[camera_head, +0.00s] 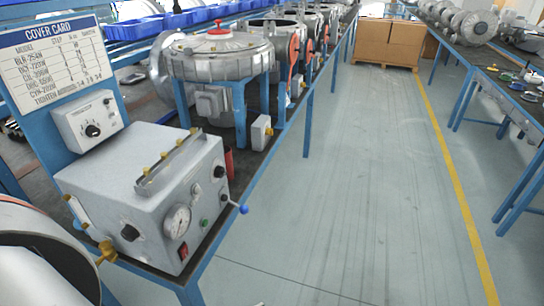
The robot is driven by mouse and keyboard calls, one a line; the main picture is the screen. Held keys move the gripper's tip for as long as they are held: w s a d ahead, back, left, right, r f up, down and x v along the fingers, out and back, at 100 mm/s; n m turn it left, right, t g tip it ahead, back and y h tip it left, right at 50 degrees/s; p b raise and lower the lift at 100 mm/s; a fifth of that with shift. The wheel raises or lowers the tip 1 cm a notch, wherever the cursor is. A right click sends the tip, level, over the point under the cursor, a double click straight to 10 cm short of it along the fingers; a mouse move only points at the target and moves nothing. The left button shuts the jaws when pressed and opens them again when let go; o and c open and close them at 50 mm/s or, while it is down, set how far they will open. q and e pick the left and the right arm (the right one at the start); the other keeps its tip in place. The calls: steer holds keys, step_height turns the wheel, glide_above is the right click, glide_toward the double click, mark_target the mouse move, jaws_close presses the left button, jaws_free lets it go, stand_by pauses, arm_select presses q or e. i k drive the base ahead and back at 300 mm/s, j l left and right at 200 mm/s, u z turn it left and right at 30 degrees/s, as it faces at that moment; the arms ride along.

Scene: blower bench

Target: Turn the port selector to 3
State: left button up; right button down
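A grey test box (110,185) stands on the near end of the left bench. It carries a black knob (130,232) at its left, a pressure gauge (177,222), a red rocker switch (183,252), a black knob (219,171) and a lever with a blue ball end (243,208). A rail with several brass fittings (170,160) lies on top. Behind it, a smaller white box (85,122) has a black dial knob (92,130) with marks around it. I cannot tell which control is the port selector or read any setting. Neither gripper is in view.
A cover card board (60,65) stands behind the boxes. A round grey blower (215,60) stands on a blue frame beyond. A metal cylinder (40,260) fills the lower left.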

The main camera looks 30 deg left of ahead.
mark_target(219, 172)
steer(key=i+l, duration=0.1)
steer(key=i, duration=1.35)
steer(key=i+u, duration=0.4)
steer(key=i+l+u, duration=0.15)
steer(key=u, duration=0.2)
steer(key=i+l+u, duration=0.2)
steer(key=u, duration=0.2)
steer(key=i+l+u, duration=0.15)
steer(key=u, duration=0.2)
steer(key=i+l+u, duration=0.1)
steer(key=l+u, duration=0.45)
steer(key=u, duration=0.2)
steer(key=i+l+u, duration=0.1)
steer(key=l+u, duration=1.05)
